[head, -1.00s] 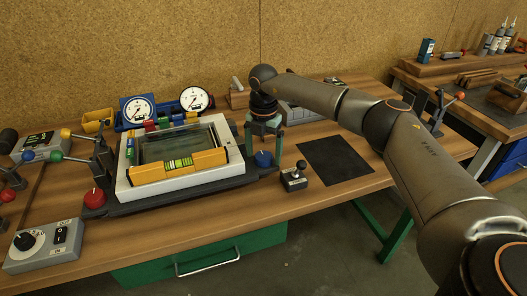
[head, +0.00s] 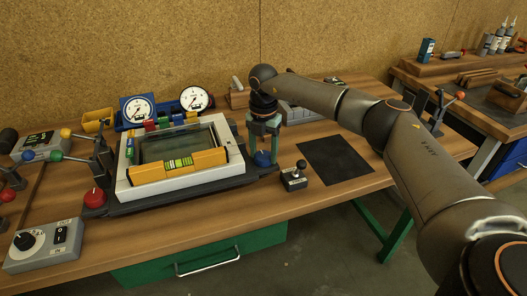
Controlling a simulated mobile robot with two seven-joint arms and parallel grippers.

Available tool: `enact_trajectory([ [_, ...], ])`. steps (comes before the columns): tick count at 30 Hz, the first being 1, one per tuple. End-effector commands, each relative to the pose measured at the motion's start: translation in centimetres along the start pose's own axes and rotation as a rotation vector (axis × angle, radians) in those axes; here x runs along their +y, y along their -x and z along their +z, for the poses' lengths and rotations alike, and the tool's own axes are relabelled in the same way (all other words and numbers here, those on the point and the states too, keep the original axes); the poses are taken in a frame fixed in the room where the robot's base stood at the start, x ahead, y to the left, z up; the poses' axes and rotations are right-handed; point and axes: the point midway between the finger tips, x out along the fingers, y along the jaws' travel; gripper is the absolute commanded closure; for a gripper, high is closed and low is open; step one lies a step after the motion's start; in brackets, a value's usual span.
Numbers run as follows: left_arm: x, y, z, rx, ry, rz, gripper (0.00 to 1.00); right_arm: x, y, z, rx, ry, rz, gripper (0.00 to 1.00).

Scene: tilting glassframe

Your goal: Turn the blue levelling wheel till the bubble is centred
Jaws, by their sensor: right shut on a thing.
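The blue levelling wheel (head: 262,159) sits at the right front corner of the dark base under the glass frame (head: 122,180). My right gripper (head: 263,154) points down from above and is shut on the wheel, one finger on each side, partly hiding it. A yellow spirit level (head: 209,160) lies along the front of the frame, with a yellow-green vial (head: 180,163) in its middle. The bubble is too small to make out. My left gripper is not in view.
A small joystick box (head: 294,177) stands just right of the wheel, beside a black mat (head: 334,160). A red knob (head: 95,197) is at the base's left corner. Two dial gauges (head: 194,98) stand behind the frame. A grey switch box (head: 46,246) is front left.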

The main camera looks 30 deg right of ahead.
Motion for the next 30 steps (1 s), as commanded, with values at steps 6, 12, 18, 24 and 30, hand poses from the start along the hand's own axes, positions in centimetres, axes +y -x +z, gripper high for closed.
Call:
enact_trajectory([
  [6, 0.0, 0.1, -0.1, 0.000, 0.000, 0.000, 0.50, 0.0, 0.1, 0.0, 0.000, 0.017, -0.001, 0.94],
  [12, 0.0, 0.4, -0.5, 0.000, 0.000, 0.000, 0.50, 0.0, 0.2, 0.0, 0.001, 0.094, -0.001, 0.94],
  [18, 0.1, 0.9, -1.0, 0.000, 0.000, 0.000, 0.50, 0.0, 0.2, 0.0, 0.002, 0.243, -0.001, 0.94],
  [24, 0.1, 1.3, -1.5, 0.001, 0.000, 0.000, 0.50, 0.0, 0.2, 0.0, 0.001, 0.431, 0.000, 0.94],
  [30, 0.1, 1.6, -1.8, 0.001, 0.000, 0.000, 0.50, 0.0, 0.2, 0.0, 0.000, 0.621, 0.000, 0.94],
])
